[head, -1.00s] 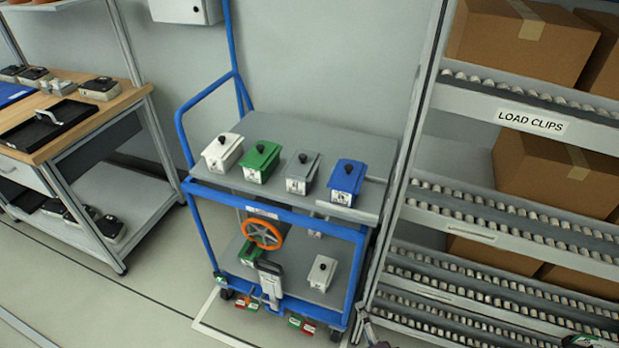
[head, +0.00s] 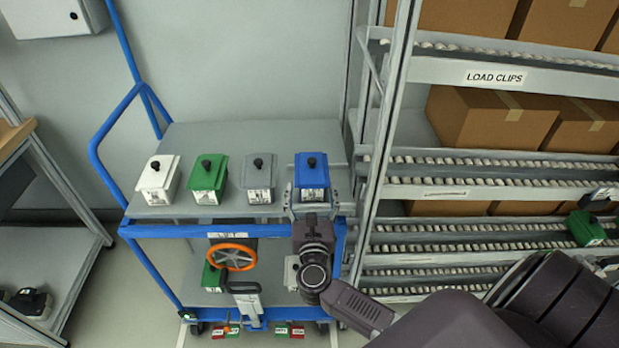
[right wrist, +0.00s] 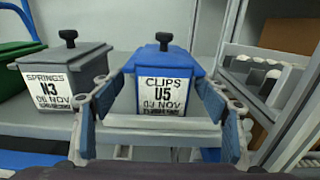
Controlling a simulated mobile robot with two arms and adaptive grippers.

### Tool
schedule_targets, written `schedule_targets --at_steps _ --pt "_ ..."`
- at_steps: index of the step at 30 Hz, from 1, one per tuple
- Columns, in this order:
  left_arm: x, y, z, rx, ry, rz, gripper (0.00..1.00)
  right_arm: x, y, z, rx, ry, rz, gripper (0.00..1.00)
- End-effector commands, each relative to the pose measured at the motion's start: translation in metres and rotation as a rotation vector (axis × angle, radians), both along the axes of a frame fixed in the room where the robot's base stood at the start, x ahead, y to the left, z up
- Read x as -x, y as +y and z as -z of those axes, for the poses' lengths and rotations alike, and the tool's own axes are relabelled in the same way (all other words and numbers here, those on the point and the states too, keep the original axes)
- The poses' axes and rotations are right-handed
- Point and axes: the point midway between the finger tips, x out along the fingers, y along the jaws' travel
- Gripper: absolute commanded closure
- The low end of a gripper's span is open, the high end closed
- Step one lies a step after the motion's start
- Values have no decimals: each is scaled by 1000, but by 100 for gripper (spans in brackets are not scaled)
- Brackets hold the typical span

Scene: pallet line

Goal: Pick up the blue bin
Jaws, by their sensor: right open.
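The blue bin (head: 312,174) stands upright at the right end of the cart's top shelf, with a black knob on its lid. In the right wrist view the blue bin (right wrist: 163,80) carries a label reading CLIPS U5. My right gripper (head: 312,190) is open at the front of the bin. In the right wrist view its fingers (right wrist: 160,95) show to the left and right of the bin's lower front; I cannot tell whether they touch it. My left gripper is out of view.
A grey bin (head: 259,180) stands close left of the blue one, then a green bin (head: 208,180) and a white bin (head: 158,180). The roller rack (head: 480,190) rises close to the cart's right side. A green bin (head: 586,229) shows at far right.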

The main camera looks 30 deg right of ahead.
Motion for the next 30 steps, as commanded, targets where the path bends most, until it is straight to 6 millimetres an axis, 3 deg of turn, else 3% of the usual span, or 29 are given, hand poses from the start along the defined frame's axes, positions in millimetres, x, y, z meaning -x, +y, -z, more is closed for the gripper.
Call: schedule_targets --at_steps 16,26,30 --pt "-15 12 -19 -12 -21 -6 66 -46 -34 1 4 1 -1 32" --pt "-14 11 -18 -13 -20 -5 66 -50 -37 3 3 2 0 32" --pt "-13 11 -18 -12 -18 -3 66 -50 -37 3 3 2 0 47"
